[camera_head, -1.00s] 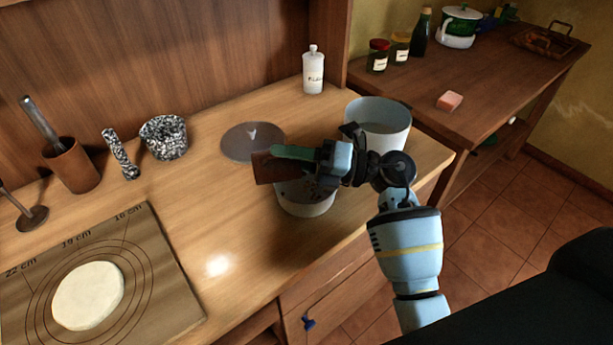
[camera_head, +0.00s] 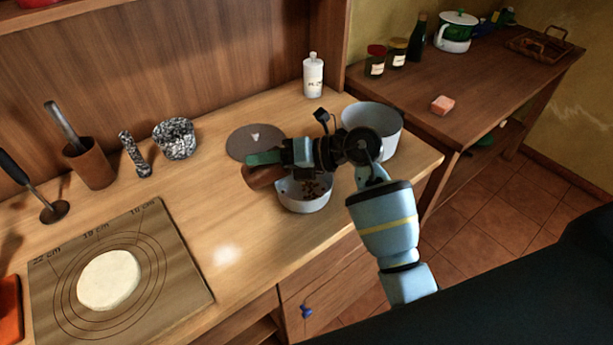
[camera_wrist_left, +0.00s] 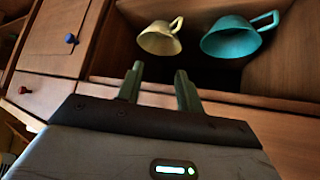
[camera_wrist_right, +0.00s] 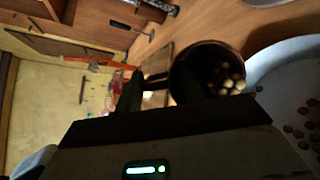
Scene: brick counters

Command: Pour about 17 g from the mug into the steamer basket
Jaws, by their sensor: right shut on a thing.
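The brown mug (camera_head: 262,178) is held over the left side of the white steamer basket (camera_head: 303,205). My right gripper (camera_head: 270,158) is shut on the mug. In the right wrist view the mug (camera_wrist_right: 192,70) is tilted towards the basket (camera_wrist_right: 265,65), with several pale round pieces near its mouth. Several brown round pieces lie in the basket. My left gripper (camera_wrist_left: 160,85) shows only in the left wrist view; its fingers are apart and empty.
A grey lid (camera_head: 252,143) lies behind the basket and a large white pot (camera_head: 385,120) stands behind my right wrist. A white bottle (camera_head: 313,75) is at the back. A board with dough (camera_head: 110,280) lies left. Two cups (camera_wrist_left: 160,40) hang near my left gripper.

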